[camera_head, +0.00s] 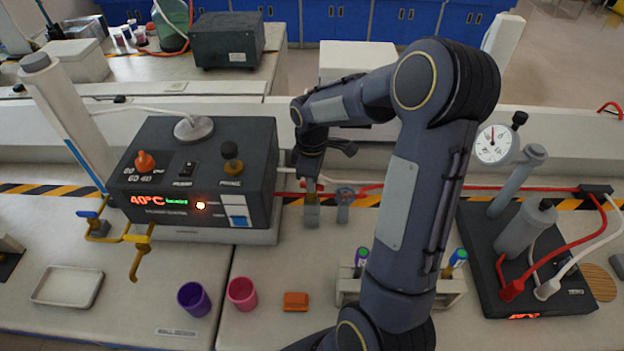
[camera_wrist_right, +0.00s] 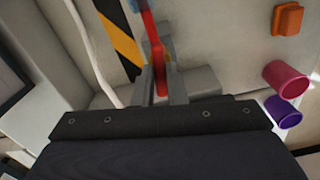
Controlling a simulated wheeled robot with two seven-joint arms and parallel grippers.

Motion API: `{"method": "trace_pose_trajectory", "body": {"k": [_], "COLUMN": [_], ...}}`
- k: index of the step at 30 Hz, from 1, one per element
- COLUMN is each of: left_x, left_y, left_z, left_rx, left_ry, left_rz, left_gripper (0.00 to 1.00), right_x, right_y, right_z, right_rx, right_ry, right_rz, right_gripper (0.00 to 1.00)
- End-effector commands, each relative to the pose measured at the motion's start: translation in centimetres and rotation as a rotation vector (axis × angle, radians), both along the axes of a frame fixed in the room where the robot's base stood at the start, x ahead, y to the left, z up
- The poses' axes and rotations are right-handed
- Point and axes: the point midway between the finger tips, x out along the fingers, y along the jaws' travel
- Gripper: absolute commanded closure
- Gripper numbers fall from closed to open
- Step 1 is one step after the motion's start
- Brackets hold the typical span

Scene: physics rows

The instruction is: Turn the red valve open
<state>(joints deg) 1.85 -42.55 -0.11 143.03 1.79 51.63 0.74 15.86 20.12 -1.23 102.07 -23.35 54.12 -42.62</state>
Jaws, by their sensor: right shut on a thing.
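The red valve (camera_wrist_right: 156,50) shows in the right wrist view as a red handle running down between the two grey fingers of my right gripper (camera_wrist_right: 162,80). My right gripper is shut on it. There the wrist and fingers hide most of the red valve. How far the handle is turned cannot be told. My left gripper is not in view.
A heater box (camera_head: 195,170) with a 40°C display stands left. A purple cup (camera_head: 194,298), a pink cup (camera_head: 242,293) and an orange block (camera_head: 296,301) lie in front. A gauge stand (camera_head: 535,255) is right.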

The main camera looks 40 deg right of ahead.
Motion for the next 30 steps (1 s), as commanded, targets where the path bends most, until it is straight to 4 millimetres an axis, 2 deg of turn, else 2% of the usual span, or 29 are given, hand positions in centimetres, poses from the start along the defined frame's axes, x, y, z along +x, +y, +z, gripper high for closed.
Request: {"method": "trace_pose_trajectory", "body": {"k": [12,29,30], "left_x": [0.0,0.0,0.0], "left_y": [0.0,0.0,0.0], "left_z": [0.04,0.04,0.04], "left_rx": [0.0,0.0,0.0], "left_ry": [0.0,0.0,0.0], "left_rz": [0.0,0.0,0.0], "left_gripper": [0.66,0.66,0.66], "right_x": [0.07,0.09,0.09], "right_y": [-0.04,-0.03,-0.03], "right_z": [0.1,0.12,0.11], "right_rx": [0.0,-0.001,-0.001], "right_ry": [-0.003,-0.003,-0.003], "right_rz": [0.184,0.211,0.211], "right_gripper": [1.0,1.0,0.83]}}
